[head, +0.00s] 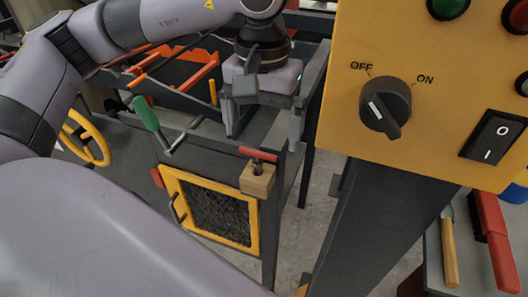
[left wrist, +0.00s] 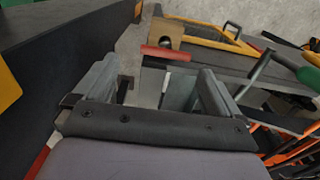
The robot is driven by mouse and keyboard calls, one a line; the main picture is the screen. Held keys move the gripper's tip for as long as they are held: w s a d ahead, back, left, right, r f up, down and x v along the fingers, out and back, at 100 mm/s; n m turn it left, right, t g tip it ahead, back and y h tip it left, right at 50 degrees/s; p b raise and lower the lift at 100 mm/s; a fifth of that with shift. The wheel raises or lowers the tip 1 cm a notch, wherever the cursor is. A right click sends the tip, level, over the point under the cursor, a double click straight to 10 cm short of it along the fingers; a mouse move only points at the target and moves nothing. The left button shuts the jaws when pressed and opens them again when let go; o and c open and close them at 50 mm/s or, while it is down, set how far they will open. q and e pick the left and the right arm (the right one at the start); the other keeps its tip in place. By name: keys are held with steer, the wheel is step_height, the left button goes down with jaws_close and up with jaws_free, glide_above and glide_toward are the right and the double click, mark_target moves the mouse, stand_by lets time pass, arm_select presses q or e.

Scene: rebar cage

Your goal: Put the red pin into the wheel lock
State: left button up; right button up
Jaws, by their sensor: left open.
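The red pin (head: 259,155) has a red crossbar handle and stands upright in a tan block (head: 257,181) at the front right corner of the dark bench. In the left wrist view the pin (left wrist: 166,53) shows just beyond the gap between the fingers, with the block (left wrist: 163,32) behind it. My left gripper (head: 264,120) is open and empty, above and slightly behind the pin, fingers pointing down. A yellow handwheel (head: 99,146) is on the left, partly hidden by my arm; I cannot make out its lock opening. My right gripper is out of view.
A green-handled crank (head: 146,113) rises from the bench left of my gripper. A yellow-framed mesh door (head: 214,212) is below. A yellow control panel (head: 430,85) with a knob stands close on the right. Orange racks (head: 190,70) lie behind.

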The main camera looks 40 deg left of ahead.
mark_target(259, 152)
arm_select(q)
steer(key=f, duration=0.5)
steer(key=shift+s+a+f, duration=0.2)
steer(key=shift+s+f, duration=0.1)
steer(key=shift+s, duration=0.05)
steer(key=c, duration=1.1)
steer(key=shift+r, duration=0.1)
